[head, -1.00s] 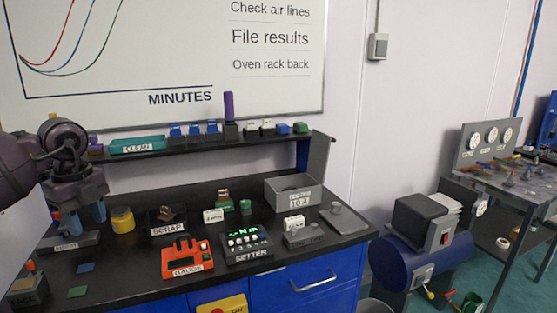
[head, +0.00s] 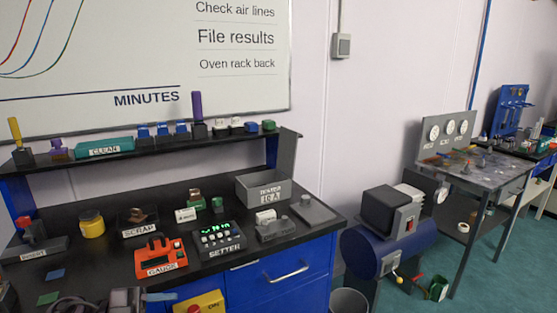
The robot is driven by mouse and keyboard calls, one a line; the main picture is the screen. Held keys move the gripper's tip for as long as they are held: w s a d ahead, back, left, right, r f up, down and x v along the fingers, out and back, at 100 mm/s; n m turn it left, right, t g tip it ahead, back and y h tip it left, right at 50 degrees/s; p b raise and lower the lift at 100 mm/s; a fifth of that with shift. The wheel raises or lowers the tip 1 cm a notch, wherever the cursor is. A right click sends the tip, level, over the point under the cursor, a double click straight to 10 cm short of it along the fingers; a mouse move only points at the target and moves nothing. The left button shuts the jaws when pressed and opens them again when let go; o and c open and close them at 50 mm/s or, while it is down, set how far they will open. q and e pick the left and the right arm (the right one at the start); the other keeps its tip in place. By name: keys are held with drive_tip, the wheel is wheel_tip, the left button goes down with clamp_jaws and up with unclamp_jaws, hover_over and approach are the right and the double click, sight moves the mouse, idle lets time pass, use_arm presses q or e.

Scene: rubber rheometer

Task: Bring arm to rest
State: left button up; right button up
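My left arm shows only at the bottom left edge of the head view, low in front of the bench. The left gripper (head: 150,297) is seen partly, side-on, with a bluish finger pointing right. The rest of it is cut off by the frame edge, and I cannot tell how far its fingers are apart. I see nothing held in it. It appears near the front edge of the black bench top (head: 100,272), left of the yellow box with a red button (head: 200,304). My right gripper is not in view.
On the bench stand an orange gauge (head: 160,257), a setter box (head: 218,238), a scrap tray (head: 139,222), a yellow jar (head: 92,224) and a grey bin (head: 272,186). A shelf (head: 200,143) runs behind. A blue compressor (head: 385,250) stands on the floor at right.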

use_arm(q)
drive_tip(key=s+a+f+n+t+y, duration=0.3)
drive_tip(key=s+f+n+y, duration=0.5)
drive_tip(key=f+n, duration=0.3)
drive_tip(key=s+a+f+n+t+y, duration=0.3)
drive_tip(key=s+f+n+y, duration=0.5)
drive_tip(key=f+n, duration=0.3)
wheel_tip(320, 180, down, 3)
drive_tip(key=shift+a+t+y, duration=0.2)
drive_tip(key=shift+t+y, duration=0.3)
drive_tip(key=shift+t, duration=0.2)
idle(1.1)
